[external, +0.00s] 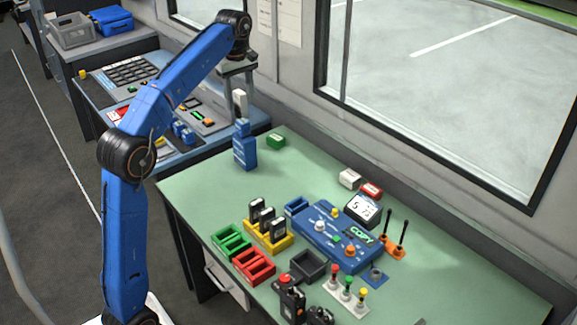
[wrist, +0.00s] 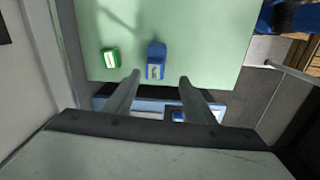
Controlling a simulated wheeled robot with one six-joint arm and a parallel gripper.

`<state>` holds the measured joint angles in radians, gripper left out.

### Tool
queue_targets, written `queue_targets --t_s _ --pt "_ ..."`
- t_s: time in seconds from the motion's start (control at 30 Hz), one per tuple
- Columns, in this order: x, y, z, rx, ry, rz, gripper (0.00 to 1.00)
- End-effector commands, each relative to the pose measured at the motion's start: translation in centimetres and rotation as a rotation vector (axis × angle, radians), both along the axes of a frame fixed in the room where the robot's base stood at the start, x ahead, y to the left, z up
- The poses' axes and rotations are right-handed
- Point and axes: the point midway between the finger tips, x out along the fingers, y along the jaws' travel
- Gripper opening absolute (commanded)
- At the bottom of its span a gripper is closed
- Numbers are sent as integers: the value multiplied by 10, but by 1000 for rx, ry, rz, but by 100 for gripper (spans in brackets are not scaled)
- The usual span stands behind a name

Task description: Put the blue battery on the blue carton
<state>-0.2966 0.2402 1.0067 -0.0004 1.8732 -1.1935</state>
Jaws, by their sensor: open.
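A blue upright stack or block (external: 245,152) stands near the far left corner of the green table. It has a narrower blue upper part (external: 242,129); I cannot tell clearly where blue battery and blue carton divide. In the wrist view the same blue shape (wrist: 157,50) has a pale label on its near end. My gripper (external: 240,108) is above it, pointing down; one pale finger shows there. In the wrist view my gripper (wrist: 158,78) has its two fingers wide apart, with the blue shape between and past the tips. No contact is visible.
A green box (external: 276,140) stands close to the right of the blue shape. A white box (external: 349,178) and a red box (external: 371,190) lie by the back wall. Coloured racks and a blue case (external: 328,240) fill the table's front. The middle left is clear.

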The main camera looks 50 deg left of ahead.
Motion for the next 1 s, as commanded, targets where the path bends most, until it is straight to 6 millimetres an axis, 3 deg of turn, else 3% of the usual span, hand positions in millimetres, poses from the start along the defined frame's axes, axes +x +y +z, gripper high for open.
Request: queue_targets --t_s 0.17,0.47,0.77,1.0 --pt "-40 -34 -7 18 -42 -170 50" --pt "-114 -86 -45 62 -115 -478 50" --pt "-196 -128 -106 121 -182 -781 50" --pt "-265 -154 -172 179 -233 -1021 50"
